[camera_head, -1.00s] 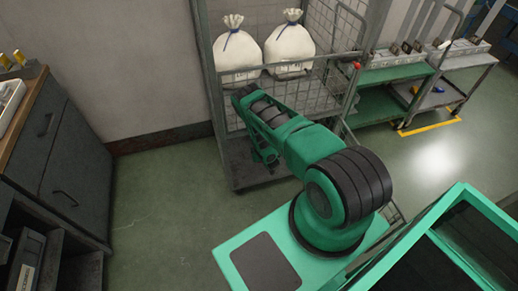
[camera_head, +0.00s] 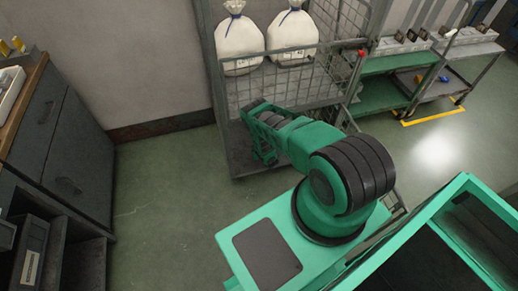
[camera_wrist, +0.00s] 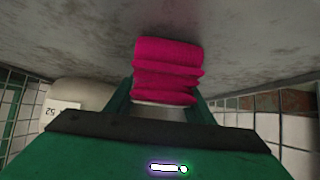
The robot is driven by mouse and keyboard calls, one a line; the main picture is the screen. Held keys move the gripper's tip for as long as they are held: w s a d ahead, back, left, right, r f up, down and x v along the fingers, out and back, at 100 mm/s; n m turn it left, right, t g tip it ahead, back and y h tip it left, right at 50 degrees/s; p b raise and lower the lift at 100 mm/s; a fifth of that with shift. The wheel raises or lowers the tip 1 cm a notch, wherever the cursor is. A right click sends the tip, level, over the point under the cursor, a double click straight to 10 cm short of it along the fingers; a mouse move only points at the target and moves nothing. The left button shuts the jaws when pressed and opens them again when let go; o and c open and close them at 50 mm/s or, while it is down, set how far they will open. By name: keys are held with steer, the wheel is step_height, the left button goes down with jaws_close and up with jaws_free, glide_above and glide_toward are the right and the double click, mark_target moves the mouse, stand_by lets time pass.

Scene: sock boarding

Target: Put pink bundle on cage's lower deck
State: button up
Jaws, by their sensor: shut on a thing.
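The pink bundle (camera_wrist: 167,70) is a folded stack of bright pink cloth in the wrist view. My gripper (camera_wrist: 163,106) is shut on it, with one finger on each side. A grey worn surface lies just beyond the bundle; I cannot tell whether they touch. In the head view my gripper (camera_head: 264,152) is at the front of the wire cage (camera_head: 318,88), low by its left part. The cage's grey lower deck (camera_head: 240,160) shows beside and below it. The bundle is hidden in the head view.
Two white tied bags (camera_head: 239,46) stand on the cage's upper level behind a mesh front. Dark drawers (camera_head: 60,150) stand at the left. A green bench (camera_head: 385,95) and a grey cart (camera_head: 440,92) stand right of the cage. Floor left of the cage is clear.

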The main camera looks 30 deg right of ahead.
steer(key=shift+f, duration=0.1)
steer(key=o, duration=1.2)
steer(key=shift+s, duration=0.1)
steer(key=v, duration=1.2)
